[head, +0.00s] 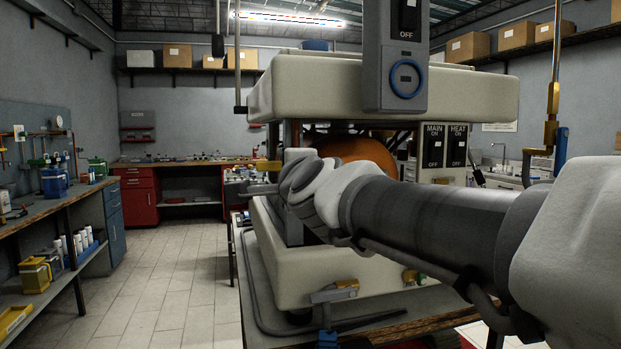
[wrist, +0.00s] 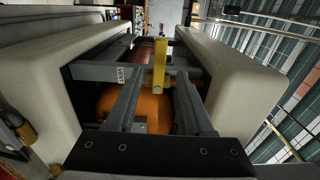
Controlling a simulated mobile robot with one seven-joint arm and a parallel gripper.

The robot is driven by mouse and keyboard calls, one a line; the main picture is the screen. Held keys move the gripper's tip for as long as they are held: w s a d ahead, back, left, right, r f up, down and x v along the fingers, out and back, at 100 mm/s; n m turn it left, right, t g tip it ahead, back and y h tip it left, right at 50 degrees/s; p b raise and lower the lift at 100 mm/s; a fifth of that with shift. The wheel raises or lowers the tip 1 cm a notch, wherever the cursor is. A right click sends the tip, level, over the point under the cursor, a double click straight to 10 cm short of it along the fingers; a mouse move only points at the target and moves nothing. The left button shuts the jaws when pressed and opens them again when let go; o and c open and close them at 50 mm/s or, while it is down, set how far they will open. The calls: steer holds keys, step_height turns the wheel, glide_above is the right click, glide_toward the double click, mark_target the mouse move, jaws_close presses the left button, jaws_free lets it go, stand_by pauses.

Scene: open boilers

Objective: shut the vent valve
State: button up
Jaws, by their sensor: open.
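In the head view my gripper (head: 262,190) is small, just below the yellow handle and partly hidden by my wrist.
The cream boiler housing (head: 380,85) surrounds an orange tank (wrist: 135,106). A workbench (head: 60,205) stands left; the tiled floor (head: 170,270) between is clear.

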steer(key=p+v, duration=0.2)
steer(key=v, duration=0.9)
steer(key=shift+s, duration=0.3)
steer(key=shift+d, duration=0.1)
steer(key=s+d+f+n+g+h, duration=0.2)
steer(key=s+d+f+n+g, duration=0.25)
steer(key=f, duration=0.45)
steer(key=s+d+f+n+g+h, duration=0.1)
steer(key=s+d+f+n+g, duration=0.2)
steer(key=s+d+f+n, duration=0.45)
steer(key=s+d+f+n+g+h, duration=0.2)
steer(key=s+d+f+n+g, duration=0.15)
steer(key=f, duration=0.75)
step_height(320, 180, up, 18)
steer(key=p, duration=1.7)
steer(key=shift+w+f+g, duration=0.15)
steer(key=shift+w+g, duration=0.25)
steer(key=shift+w, duration=0.05)
steer(key=shift+w+a+f+m, duration=0.1)
steer(key=shift+f+m, duration=0.05)
steer(key=shift+m, duration=0.1)
